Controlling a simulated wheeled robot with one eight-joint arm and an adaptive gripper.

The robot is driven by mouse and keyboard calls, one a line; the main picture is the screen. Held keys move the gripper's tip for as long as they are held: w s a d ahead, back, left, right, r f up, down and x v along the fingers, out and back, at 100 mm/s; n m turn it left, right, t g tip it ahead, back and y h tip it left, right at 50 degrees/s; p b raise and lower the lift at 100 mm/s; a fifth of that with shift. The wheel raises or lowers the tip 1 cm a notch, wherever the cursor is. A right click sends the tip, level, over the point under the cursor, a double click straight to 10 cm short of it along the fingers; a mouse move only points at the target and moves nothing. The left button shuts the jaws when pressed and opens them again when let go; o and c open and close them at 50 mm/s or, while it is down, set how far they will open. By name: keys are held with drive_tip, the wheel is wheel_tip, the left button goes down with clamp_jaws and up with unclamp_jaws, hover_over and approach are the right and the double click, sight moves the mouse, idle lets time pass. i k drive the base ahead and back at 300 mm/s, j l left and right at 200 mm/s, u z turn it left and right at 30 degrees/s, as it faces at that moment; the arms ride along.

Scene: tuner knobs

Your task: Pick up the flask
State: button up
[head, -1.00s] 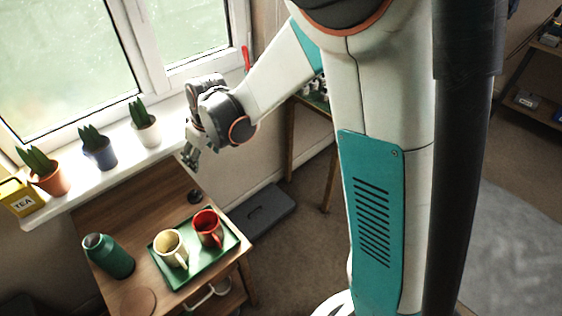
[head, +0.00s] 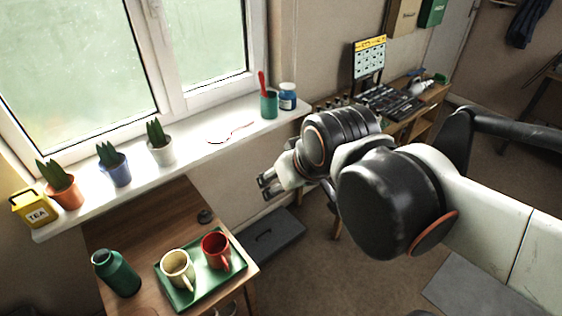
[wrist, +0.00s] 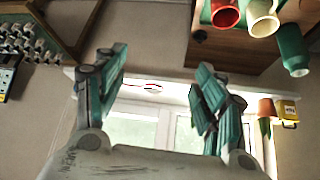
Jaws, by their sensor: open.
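The green flask (head: 116,272) stands on the left part of the wooden side table, left of the tray, in the head view. In the wrist view the flask (wrist: 293,50) shows at the upper right, with the scene upside down. My gripper (head: 265,187) is open and empty, in the air to the right of the table and well apart from the flask. Its two teal fingers (wrist: 158,80) are spread in the wrist view, with nothing between them but the distant window and sill.
A green tray (head: 243,262) holds a cream mug (head: 178,268) and a red mug (head: 215,250) beside the flask. The windowsill (head: 200,150) carries potted cacti and a yellow tea tin (head: 35,206). A grey case (head: 273,237) lies on the floor right of the table (head: 150,215).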

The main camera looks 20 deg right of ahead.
sight(111, 268)
drive_tip(key=u, duration=1.4)
